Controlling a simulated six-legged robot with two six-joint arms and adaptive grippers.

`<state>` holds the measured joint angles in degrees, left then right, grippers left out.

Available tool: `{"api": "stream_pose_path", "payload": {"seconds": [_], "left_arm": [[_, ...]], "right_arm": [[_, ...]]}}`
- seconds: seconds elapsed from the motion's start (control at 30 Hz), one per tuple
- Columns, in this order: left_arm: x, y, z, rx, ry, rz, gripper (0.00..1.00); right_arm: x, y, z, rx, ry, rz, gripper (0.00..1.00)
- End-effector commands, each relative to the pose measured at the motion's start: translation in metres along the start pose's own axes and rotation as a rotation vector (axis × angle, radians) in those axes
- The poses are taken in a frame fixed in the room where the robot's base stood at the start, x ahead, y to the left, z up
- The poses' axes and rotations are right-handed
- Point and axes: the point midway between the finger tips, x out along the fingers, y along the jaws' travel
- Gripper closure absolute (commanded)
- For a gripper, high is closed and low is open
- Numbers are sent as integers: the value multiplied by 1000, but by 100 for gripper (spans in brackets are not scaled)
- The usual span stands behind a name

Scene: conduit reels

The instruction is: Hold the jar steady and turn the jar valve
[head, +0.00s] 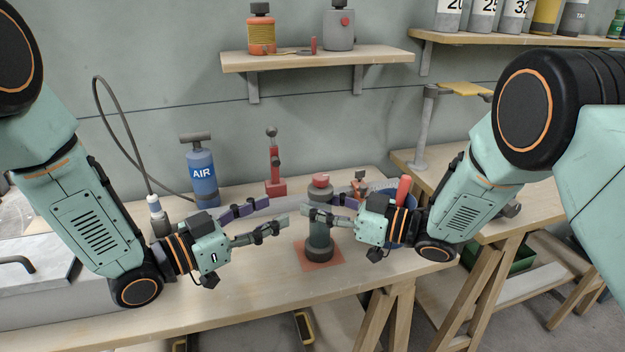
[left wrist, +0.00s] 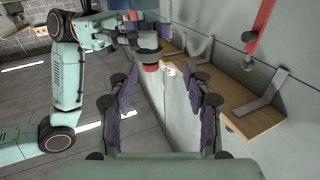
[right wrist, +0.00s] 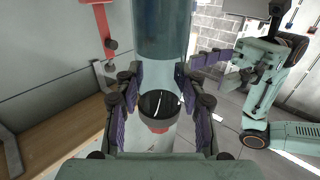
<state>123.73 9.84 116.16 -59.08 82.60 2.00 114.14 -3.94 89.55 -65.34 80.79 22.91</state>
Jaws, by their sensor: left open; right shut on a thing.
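The jar (head: 320,238) stands upright on a red square mat (head: 318,265) on the bench. My right gripper (head: 320,206) comes from the right and is shut on the upper part of the jar, just below the collar. The right wrist view shows its fingers (right wrist: 160,88) on both sides of the jar. My left gripper (head: 276,212) is open and empty, left of the jar. In the left wrist view, the red valve (left wrist: 151,67) shows beyond the open fingers (left wrist: 164,88).
A blue AIR pump (head: 202,174) and a red stand with a lever (head: 274,178) are behind on the bench. A blue container (head: 402,228) with a red handle is right of the jar, partly behind my right arm. A wall shelf (head: 318,58) is above.

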Motion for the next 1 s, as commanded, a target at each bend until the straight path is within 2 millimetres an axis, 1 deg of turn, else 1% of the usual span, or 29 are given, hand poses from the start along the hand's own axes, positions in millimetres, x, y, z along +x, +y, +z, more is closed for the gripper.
{"api": "stream_pose_path", "payload": {"seconds": [0.03, 0.2, 0.43, 0.63, 0.8, 0.9, 1.0], "left_arm": [[5, -8, 1, 16, 22, 23, 50], [20, -27, -1, 53, 92, 130, 50], [31, -46, -9, 85, 148, 309, 50], [33, -58, -19, 102, 139, 488, 50], [30, -67, -36, 105, 84, 633, 50], [26, -66, -42, 74, 34, 704, 50], [22, -62, -41, 12, 1, 735, 50]], "right_arm": [[0, 0, 0, 0, 0, 0, 100], [0, 0, 0, 0, -1, 0, 100], [0, 0, 0, 0, -1, 0, 100], [0, 0, 0, 0, -1, 0, 100], [0, 0, 0, 0, -1, 0, 100], [0, 0, 0, 0, -1, 0, 100], [0, 0, 0, 0, -1, 0, 100]]}}
